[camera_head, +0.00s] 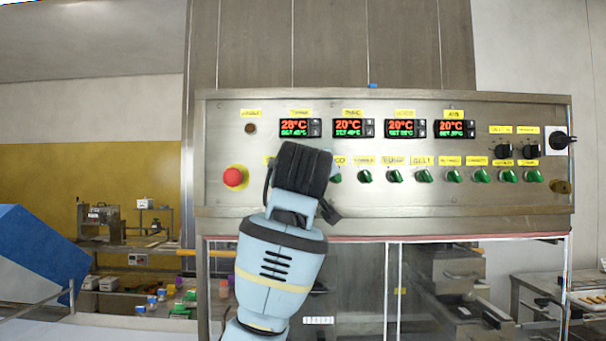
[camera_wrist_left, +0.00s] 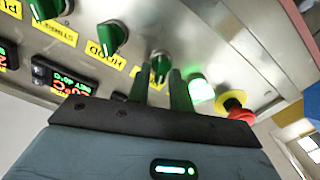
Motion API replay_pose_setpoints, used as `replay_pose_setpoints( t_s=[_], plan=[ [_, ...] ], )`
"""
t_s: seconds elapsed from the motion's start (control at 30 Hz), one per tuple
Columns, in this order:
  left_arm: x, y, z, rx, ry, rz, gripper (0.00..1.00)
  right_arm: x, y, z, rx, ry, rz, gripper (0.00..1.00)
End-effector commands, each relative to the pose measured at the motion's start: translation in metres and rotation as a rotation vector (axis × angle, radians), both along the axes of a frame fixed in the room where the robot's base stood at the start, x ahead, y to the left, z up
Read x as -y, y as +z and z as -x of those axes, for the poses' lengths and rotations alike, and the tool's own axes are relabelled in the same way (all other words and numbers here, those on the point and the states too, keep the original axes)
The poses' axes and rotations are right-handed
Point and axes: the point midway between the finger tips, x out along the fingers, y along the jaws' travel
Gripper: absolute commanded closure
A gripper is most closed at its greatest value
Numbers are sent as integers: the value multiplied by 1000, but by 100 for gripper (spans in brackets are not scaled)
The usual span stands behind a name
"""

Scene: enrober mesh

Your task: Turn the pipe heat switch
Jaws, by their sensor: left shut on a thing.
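My left gripper (camera_head: 302,170) is at the left part of the steel control panel (camera_head: 225,130), covering part of its lower switch row. The left wrist view shows its two fingers (camera_wrist_left: 160,78) shut on a green rotary switch (camera_wrist_left: 160,62), one finger on each side. The yellow label by this switch is partly hidden and I cannot read it. The neighbouring green switch (camera_wrist_left: 112,37) has a label that seems to read HOOD. On the other side a green lamp (camera_wrist_left: 200,88) is lit. My right gripper is not in view.
A red emergency stop button (camera_head: 234,177) sits left of my gripper; it also shows in the left wrist view (camera_wrist_left: 240,113). Several green switches (camera_head: 424,176) continue to the right. Red-and-green temperature displays (camera_head: 295,128) run above. Glass doors (camera_head: 345,290) stand below the panel.

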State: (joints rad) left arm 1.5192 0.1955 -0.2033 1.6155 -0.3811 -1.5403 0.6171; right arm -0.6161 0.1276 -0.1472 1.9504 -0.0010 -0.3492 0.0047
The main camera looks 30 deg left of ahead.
Motion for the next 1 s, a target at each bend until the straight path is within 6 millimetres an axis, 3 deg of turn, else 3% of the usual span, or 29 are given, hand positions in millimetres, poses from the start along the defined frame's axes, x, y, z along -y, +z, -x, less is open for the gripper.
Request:
replay_pose_setpoints(
  t_s=[0.6,1.0],
  plan=[
    [4,-1,-3,-298,0,-482,100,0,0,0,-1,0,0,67],
    [5,-1,-4,-430,0,-698,100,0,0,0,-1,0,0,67]
  ],
)
